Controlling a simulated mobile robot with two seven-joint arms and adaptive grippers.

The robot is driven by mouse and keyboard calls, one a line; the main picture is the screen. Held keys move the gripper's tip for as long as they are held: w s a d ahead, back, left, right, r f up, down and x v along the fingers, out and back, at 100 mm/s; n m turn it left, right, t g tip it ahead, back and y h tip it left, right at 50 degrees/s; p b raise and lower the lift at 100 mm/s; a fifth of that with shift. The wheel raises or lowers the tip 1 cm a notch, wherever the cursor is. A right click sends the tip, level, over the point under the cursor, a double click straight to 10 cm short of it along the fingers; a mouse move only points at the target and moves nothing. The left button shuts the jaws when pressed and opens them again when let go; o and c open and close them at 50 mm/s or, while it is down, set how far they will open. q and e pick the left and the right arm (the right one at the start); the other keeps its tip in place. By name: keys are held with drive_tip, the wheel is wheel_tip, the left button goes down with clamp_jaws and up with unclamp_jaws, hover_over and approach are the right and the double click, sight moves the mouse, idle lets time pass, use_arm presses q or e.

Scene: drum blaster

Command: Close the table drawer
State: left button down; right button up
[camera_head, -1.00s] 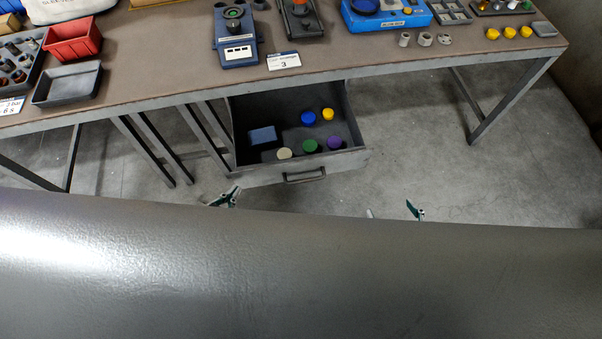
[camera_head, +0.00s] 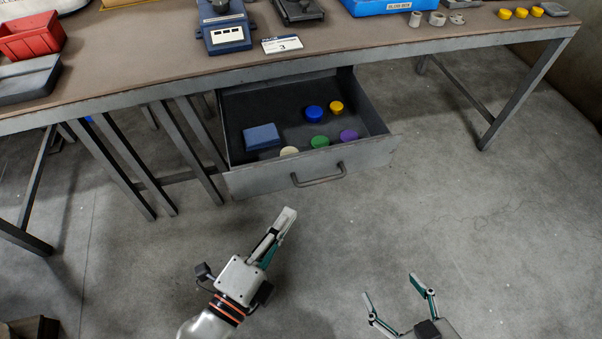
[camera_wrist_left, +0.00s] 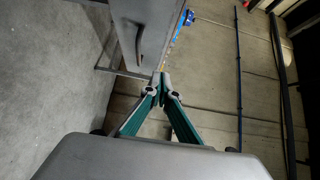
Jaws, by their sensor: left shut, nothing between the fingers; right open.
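The table drawer (camera_head: 310,165) is pulled out from under the front of the table. Its grey front carries a bar handle (camera_head: 320,176). Inside lie a blue block (camera_head: 261,137) and several round coloured pieces. My left gripper (camera_head: 289,212) is shut and empty, in front of and below the drawer front, left of the handle and apart from it in the head view. In the left wrist view its fingertips (camera_wrist_left: 162,78) meet near the lower end of a grey panel (camera_wrist_left: 143,30), which looks like the drawer front. My right gripper (camera_head: 390,287) is open and empty, further right and nearer.
The table (camera_head: 150,76) bears a red bin (camera_head: 30,37), a blue device (camera_head: 226,35), a blue box (camera_head: 385,5) and several yellow pieces. Table legs (camera_head: 185,150) stand left of the drawer. The floor (camera_head: 430,200) to its right is clear.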

use_arm(q)
drive_tip(key=p, duration=0.2)
approach(313, 155)
drive_tip(key=w+d, duration=0.3)
drive_tip(key=w, duration=0.1)
drive_tip(key=shift+w, duration=0.6)
use_arm(e)
drive_tip(key=shift+s+d+f, duration=0.2)
drive_tip(key=shift+d, duration=0.35)
use_arm(q)
drive_tip(key=shift+a, duration=0.1)
